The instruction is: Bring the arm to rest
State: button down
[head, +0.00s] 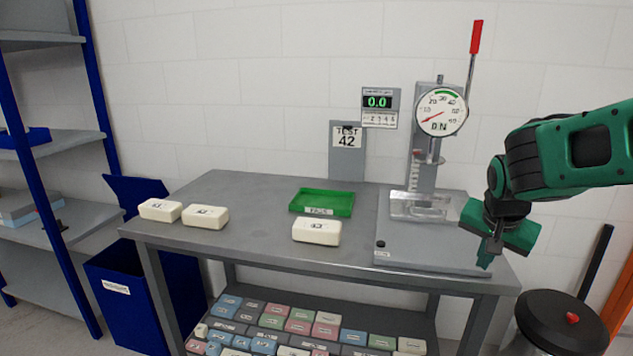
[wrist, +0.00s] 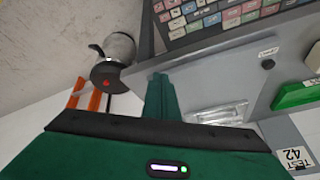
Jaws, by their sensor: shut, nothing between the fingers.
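My gripper (head: 487,252) is at the right of the head view, beside the right end of the grey table (head: 250,200). Its fingers point down and are shut, with nothing between them. In the wrist view the closed green fingers (wrist: 159,95) stick out past the dark gripper edge. My green arm comes in from the right edge of the head view. The gripper is right of the test press (head: 428,215), whose dial needle sits low and whose red-tipped lever points up. Whether the fingertips touch the press base cannot be told.
Cream foam blocks lie on the table: two at the left (head: 205,217) and one (head: 316,231) before the green tray (head: 322,203). A lower shelf holds several coloured blocks (head: 270,322). A black-lidded bin (head: 560,322) stands right of the table, a blue bin (head: 118,290) left.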

jog(key=s+d+f+n+g+y, duration=0.1)
jog(key=s+d+f+g, duration=0.1)
jog(key=s, duration=1.1)
jog(key=s+d+f+n+g+y, duration=0.1)
jog(key=s+d+g, duration=0.1)
jog(key=s, duration=1.2)
jog(key=shift+f+n+g+y, duration=0.3)
jog(key=shift+f+y, duration=0.1)
jog(key=shift+a, duration=0.1)
